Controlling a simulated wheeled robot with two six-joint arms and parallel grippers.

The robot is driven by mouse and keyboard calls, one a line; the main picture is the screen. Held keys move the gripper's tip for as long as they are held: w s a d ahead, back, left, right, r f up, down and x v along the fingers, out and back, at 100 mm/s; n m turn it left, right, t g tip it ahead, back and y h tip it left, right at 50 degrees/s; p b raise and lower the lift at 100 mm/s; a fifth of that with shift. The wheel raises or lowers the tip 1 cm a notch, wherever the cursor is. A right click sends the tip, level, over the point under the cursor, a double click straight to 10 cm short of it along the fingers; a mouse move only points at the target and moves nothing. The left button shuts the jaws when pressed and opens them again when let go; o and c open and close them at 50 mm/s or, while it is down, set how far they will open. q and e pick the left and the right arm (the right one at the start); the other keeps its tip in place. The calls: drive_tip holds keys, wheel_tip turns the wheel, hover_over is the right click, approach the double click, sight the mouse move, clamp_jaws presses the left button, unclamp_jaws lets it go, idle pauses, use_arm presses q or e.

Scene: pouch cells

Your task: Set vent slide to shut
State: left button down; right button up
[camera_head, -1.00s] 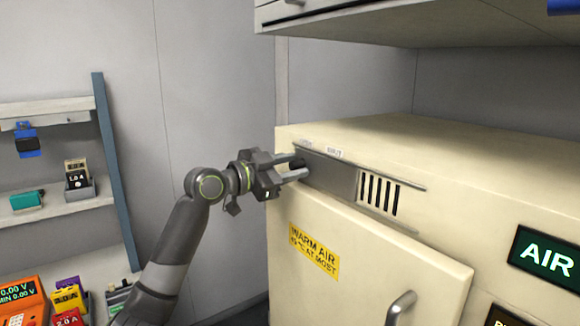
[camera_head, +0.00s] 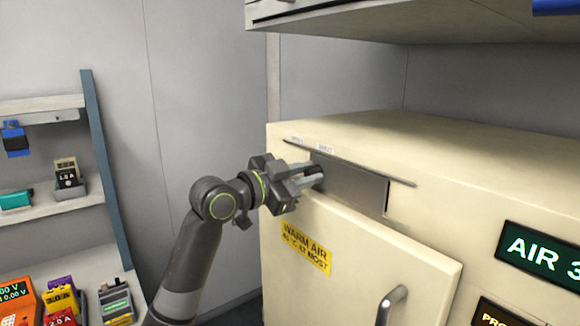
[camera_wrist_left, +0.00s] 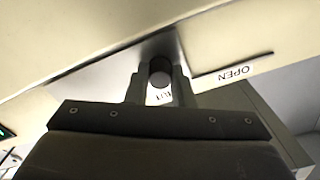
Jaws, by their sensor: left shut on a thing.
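The vent slide (camera_head: 352,187) is a grey metal plate in a rail on the upper front of the cream cabinet. It covers the vent slots; none show. My left gripper (camera_head: 316,175) is at the slide's left end, shut on its dark round knob. In the left wrist view the knob (camera_wrist_left: 160,72) sits between the two fingers (camera_wrist_left: 158,86). There the OPEN label (camera_wrist_left: 236,73) lies to the right of the fingers, and the SHUT label (camera_wrist_left: 165,97) shows partly between them, level with the knob. My right gripper is not in view.
The cabinet (camera_head: 340,130) has a door below the slide with a yellow warm air label (camera_head: 306,248) and a bar handle (camera_head: 391,305). A green lit display (camera_head: 543,256) is at the right. An overhead cupboard (camera_head: 400,22) hangs above. Shelves (camera_head: 45,212) stand at left.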

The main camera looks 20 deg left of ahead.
use_arm(q)
drive_tip(key=shift+s+d+f, duration=0.15)
drive_tip(key=shift+s+d, duration=0.15)
drive_tip(key=shift+d, duration=0.05)
drive_tip(key=c, duration=1.5)
unclamp_jaws()
drive_tip(key=shift+c, duration=0.2)
drive_tip(key=shift+o, duration=1.4)
drive_tip(key=shift+s+d, duration=0.15)
drive_tip(key=shift+d, duration=0.05)
drive_tip(key=shift+a, duration=0.1)
drive_tip(key=b+v, duration=0.5)
drive_tip(key=v, duration=1.2)
